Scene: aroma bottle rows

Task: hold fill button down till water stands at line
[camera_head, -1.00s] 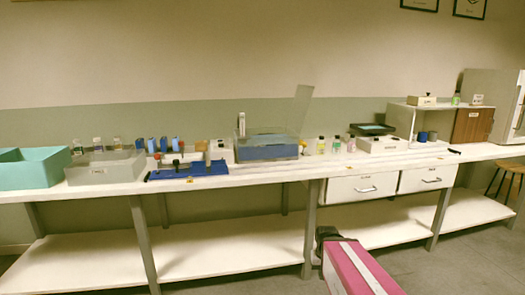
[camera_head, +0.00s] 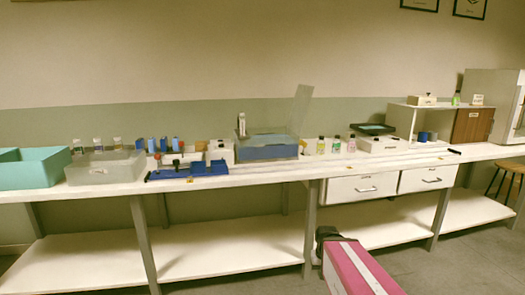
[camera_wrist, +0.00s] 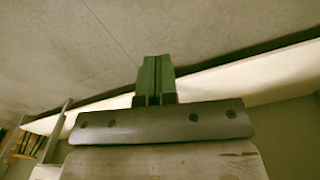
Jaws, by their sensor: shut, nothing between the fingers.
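A clear-sided bath (camera_head: 268,152) with blue in its lower part stands at the middle of the bench, its clear lid raised at the right. A slim upright piece (camera_head: 241,125) stands at its back left corner, and a small white box (camera_head: 220,152) is just left of it. I cannot make out the fill button, the line or the exact water level at this size. My gripper (camera_wrist: 155,80) shows in the wrist view with its green fingers together and empty. It is away from the bath, with floor and a pale shelf edge behind it.
A teal bin (camera_head: 40,170), a grey rack (camera_head: 105,172) and a blue tray (camera_head: 190,171) fill the left of the long bench (camera_head: 270,174). Small bottles (camera_head: 336,145) stand right of the bath. Drawers (camera_head: 362,188) hang below; the lower shelf (camera_head: 210,255) is clear.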

